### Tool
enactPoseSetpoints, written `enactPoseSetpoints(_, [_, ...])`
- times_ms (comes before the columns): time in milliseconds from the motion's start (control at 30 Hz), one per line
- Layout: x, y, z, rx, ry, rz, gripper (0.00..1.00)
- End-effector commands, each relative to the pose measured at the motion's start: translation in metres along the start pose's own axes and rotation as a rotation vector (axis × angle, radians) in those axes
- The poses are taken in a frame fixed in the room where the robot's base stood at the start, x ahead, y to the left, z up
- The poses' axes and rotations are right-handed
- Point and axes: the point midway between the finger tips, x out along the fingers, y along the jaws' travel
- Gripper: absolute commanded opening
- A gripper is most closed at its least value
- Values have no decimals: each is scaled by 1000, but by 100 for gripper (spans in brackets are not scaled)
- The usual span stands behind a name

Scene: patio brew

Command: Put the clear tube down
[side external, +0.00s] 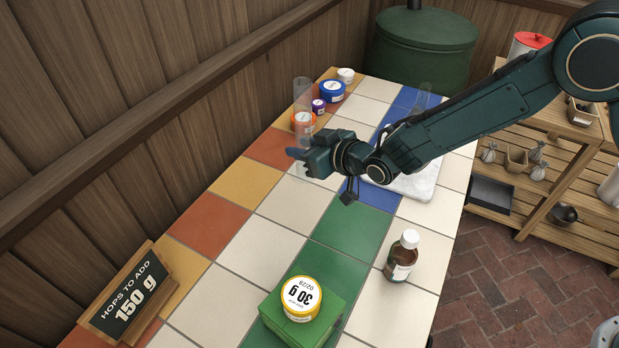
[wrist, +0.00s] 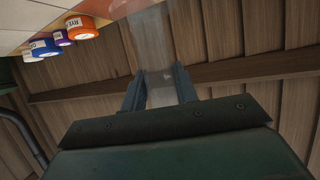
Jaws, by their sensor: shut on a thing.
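The clear tube (side external: 303,88) stands roughly upright at the far left of the tiled table, in front of the orange jar (side external: 303,129). My gripper (side external: 297,154) is shut around it. In the wrist view the tube (wrist: 150,40) runs up from between the two fingers of my gripper (wrist: 160,88). Its lower end is hard to make out in the side view, so I cannot tell whether it touches the table.
Blue (side external: 332,93), purple (side external: 318,106) and white (side external: 346,76) jars stand near the wall. A pale slab (side external: 420,186) lies under my arm. A brown bottle (side external: 401,258), a green block (side external: 270,312) with a yellow jar (side external: 301,300), and a sign (side external: 128,298) stand nearer. The middle tiles are clear.

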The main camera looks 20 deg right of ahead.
Motion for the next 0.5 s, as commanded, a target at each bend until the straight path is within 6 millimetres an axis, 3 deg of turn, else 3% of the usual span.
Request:
enactPoseSetpoints(200, [14,0,36,0,-2,0,2])
enactPoseSetpoints(500, [21,0,49,0,2,0,2])
